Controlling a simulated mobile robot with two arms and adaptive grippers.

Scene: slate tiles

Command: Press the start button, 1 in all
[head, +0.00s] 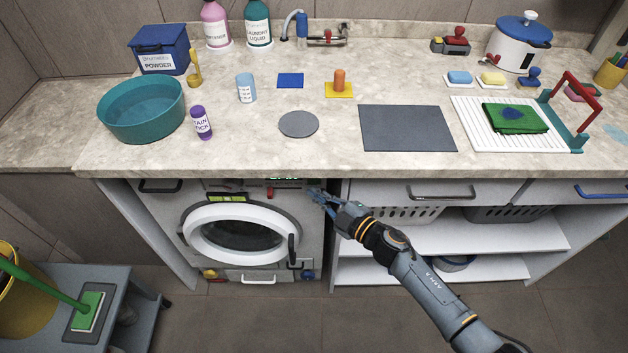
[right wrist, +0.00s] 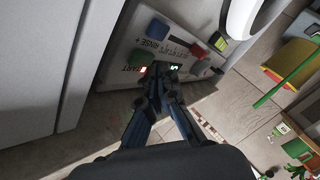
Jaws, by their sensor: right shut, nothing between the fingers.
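The washing machine (head: 312,235) stands under the counter, with its round door closed. Its control panel (head: 300,183) runs along the top front, with a lit green display. A small red light glows by START. My right gripper (head: 317,196) is shut and empty at the panel's right end. My left gripper is out of view.
The counter (head: 330,155) overhangs the machine, with a drawer and open shelves (head: 440,233) to its right. A red control (right wrist: 198,50) sits further along the panel. A grey cart (head: 135,290) with a green mop stands at lower left. The floor before the machine is clear.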

